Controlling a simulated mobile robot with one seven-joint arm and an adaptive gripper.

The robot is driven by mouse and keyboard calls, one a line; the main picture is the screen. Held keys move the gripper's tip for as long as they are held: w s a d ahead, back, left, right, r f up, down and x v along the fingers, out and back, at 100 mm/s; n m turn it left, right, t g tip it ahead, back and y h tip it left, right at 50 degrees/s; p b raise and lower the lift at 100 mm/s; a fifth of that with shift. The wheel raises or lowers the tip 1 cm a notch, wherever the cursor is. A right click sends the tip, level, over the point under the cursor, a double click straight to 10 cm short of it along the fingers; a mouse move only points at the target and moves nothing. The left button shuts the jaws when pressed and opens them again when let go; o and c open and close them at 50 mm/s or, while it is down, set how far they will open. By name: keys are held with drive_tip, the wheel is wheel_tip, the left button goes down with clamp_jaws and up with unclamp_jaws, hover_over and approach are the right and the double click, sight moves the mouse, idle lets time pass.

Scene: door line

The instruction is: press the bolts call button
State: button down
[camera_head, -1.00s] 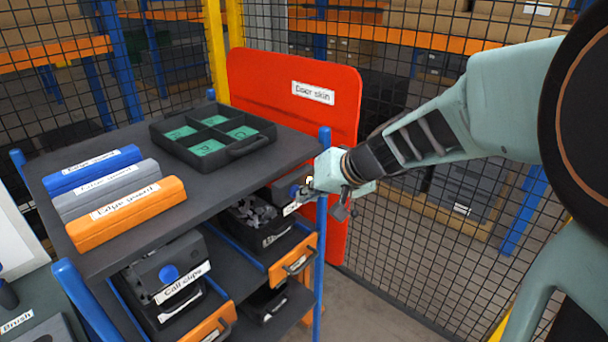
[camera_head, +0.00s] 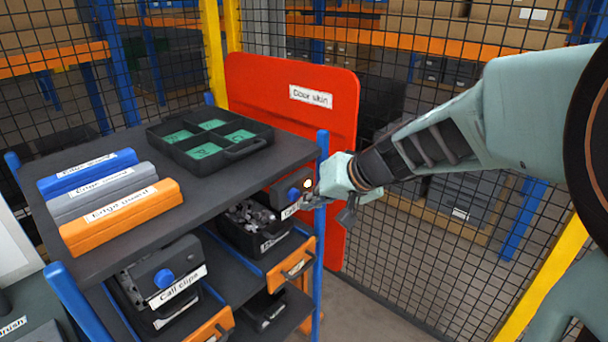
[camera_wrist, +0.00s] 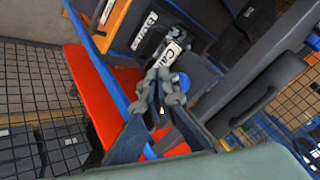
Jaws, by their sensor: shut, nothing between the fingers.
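The bolts call button (camera_head: 293,193) is a blue round button on a dark box under the shelf top's right corner. It also shows in the wrist view (camera_wrist: 183,82), just right of my fingertips. A label starting "Cal" (camera_wrist: 168,52) is partly hidden by my fingers. A small glowing lamp (camera_head: 308,184) shows beside the button. My gripper (camera_head: 312,204) is shut and empty, just right of the button box. In the wrist view the closed fingers (camera_wrist: 160,84) overlap the box's edge; contact cannot be told.
A bin of metal parts (camera_head: 252,218) sits below the button box. Another blue button (camera_head: 164,278), labelled "Call clips", is on the left. A blue post (camera_head: 322,240) and red door skin (camera_head: 300,125) stand close to my gripper. Mesh fencing is behind.

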drive_tip(key=s+d+b, duration=0.1)
drive_tip(key=d, duration=0.1)
drive_tip(key=s+d+b, duration=0.1)
drive_tip(key=s+d, duration=0.1)
drive_tip(key=shift+s+r, duration=0.1)
drive_tip(key=shift+r, duration=0.05)
idle(0.4)
drive_tip(key=shift+a, duration=0.1)
